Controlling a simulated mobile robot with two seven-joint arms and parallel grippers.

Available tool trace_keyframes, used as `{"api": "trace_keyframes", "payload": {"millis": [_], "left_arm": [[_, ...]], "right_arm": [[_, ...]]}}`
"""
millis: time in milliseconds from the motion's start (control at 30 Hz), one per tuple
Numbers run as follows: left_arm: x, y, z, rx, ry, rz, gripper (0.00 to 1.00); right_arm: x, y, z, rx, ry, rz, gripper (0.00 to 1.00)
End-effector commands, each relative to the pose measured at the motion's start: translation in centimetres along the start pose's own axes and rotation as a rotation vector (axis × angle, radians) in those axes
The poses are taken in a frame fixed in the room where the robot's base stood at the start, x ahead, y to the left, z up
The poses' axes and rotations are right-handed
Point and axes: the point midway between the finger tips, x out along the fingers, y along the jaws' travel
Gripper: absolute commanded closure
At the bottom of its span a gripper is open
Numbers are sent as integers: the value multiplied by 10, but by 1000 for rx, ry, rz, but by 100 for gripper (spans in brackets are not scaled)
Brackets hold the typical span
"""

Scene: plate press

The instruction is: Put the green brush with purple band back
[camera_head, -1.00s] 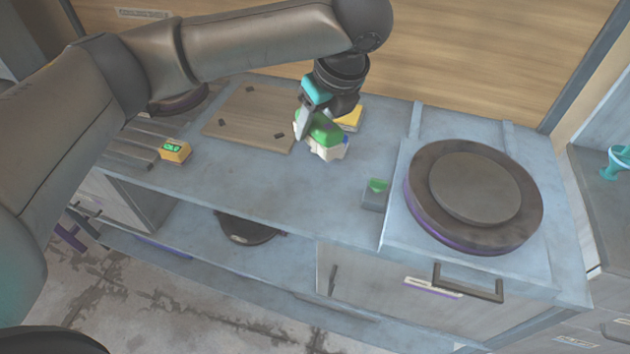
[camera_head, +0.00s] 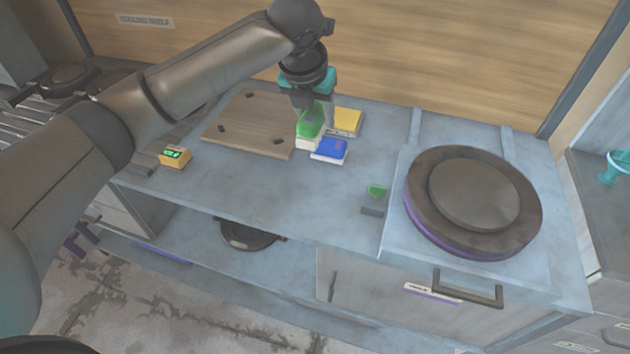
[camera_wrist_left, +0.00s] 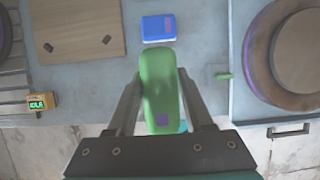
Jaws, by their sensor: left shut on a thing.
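The green brush with a purple band (camera_head: 312,120) has a green top, a small purple patch and pale bristles below. It also shows in the left wrist view (camera_wrist_left: 158,85), between the two fingers. My left gripper (camera_head: 310,102) is shut on it, near the right edge of the wooden board. In the left wrist view the fingers (camera_wrist_left: 160,112) flank the brush's sides. Whether the bristles touch the counter cannot be told. A blue brush (camera_head: 330,150) stands just to the right, and it also shows in the left wrist view (camera_wrist_left: 158,28). My right gripper is not in view.
A yellow block-like item (camera_head: 347,122) lies behind the blue brush. The wooden board (camera_head: 250,125) lies to the left. A yellow device with a green display (camera_head: 174,156) sits at the counter's front left. A round plate press (camera_head: 472,195) stands at the right.

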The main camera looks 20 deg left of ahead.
Motion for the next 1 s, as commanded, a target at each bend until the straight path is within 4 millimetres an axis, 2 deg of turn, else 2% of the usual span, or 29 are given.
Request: {"api": "trace_keyframes", "payload": {"millis": [33,100,300,400,667,900,1000], "left_arm": [[17,0,-8,-1,6,2,100],[35,0,-16,-1,7,2,100],[83,0,-36,0,5,2,100],[101,0,-43,-1,3,1,100],[120,0,-50,-1,1,1,100],[152,0,-64,-1,3,1,100],[156,0,-65,-1,0,2,100]], "right_arm": [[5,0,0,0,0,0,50],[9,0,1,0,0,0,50],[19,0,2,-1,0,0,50],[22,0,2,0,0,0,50],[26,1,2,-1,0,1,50],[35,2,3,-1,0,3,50],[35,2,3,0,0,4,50]]}}
